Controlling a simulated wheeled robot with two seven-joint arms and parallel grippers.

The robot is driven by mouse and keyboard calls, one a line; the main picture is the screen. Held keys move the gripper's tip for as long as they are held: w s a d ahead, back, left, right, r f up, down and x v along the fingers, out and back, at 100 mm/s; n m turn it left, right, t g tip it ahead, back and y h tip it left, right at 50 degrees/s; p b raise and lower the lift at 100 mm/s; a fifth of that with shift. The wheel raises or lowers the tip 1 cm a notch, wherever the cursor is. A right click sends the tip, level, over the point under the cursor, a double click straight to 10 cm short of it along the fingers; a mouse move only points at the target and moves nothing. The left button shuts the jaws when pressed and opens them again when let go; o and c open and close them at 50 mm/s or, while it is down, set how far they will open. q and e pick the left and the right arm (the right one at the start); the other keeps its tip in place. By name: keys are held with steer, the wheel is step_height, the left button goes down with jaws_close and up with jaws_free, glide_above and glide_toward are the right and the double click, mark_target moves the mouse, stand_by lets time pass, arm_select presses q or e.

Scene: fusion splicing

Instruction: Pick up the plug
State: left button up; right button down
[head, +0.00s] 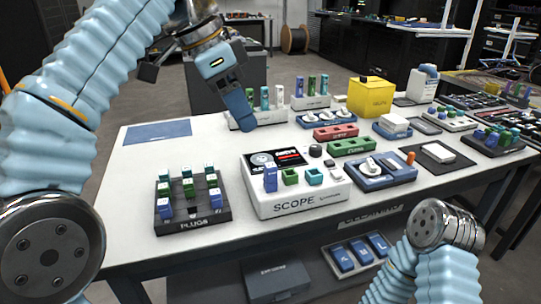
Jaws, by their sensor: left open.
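A dark tray marked PLUGS (197,222) stands at the front left of the white table. Several upright plugs (188,188) sit in it in rows, with blue, green and white parts. Which one is the task's plug I cannot tell. My left gripper (240,112) is open and points down above the back left of the table, beyond the plug tray and apart from it. No plug shows between its fingers, which partly overlap in this view. My right arm (440,226) shows at the lower right, but its gripper is out of view.
A white SCOPE box (300,204) with blue and green sockets stands right of the tray. Behind it are racks (311,100), red (335,132) and green blocks (351,147) and a yellow box (370,97). The table's left side around the blue mat (157,132) is clear.

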mark_target(268, 165)
arm_select(q)
steer(key=x, duration=0.4)
steer(key=b+x, duration=0.1)
steer(key=x, duration=0.4)
steer(key=shift+w+b, duration=0.2)
steer(key=shift+b, duration=0.1)
steer(key=b+x, duration=0.1)
steer(key=x, duration=0.3)
steer(key=shift+w+f, duration=0.25)
steer(key=shift+f, duration=0.15)
jaws_close()
steer(key=shift+r, duration=0.2)
